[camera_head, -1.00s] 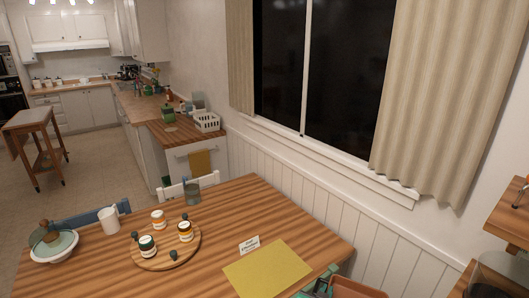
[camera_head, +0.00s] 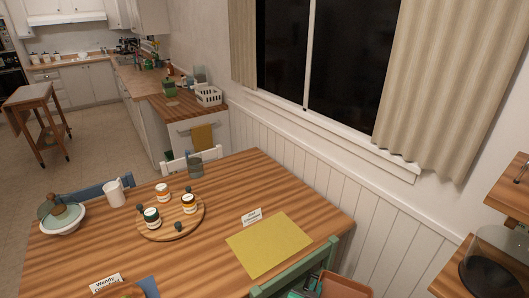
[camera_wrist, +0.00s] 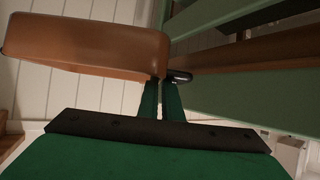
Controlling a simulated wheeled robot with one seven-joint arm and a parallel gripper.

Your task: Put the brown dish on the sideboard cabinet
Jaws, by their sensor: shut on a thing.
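My gripper (camera_wrist: 163,98) is shut on the rim of the brown dish (camera_wrist: 90,45), which fills the upper left of the wrist view. The dish looks smooth and orange-brown, and its edge lies between the green fingers. In the head view the dish (camera_head: 345,287) shows at the bottom edge, right of a green chair and off the table; my gripper is mostly cut off there. A wooden unit with two levels (camera_head: 440,284) stands at the right edge. I cannot tell whether it is the sideboard cabinet.
The green chair back (camera_head: 298,268) is close beside the dish. A dark-based glass dome (camera_head: 497,262) takes up much of the unit's lower level. The striped table (camera_head: 205,262) holds a yellow placemat (camera_head: 268,246), a round board with jars, a mug and a lidded bowl.

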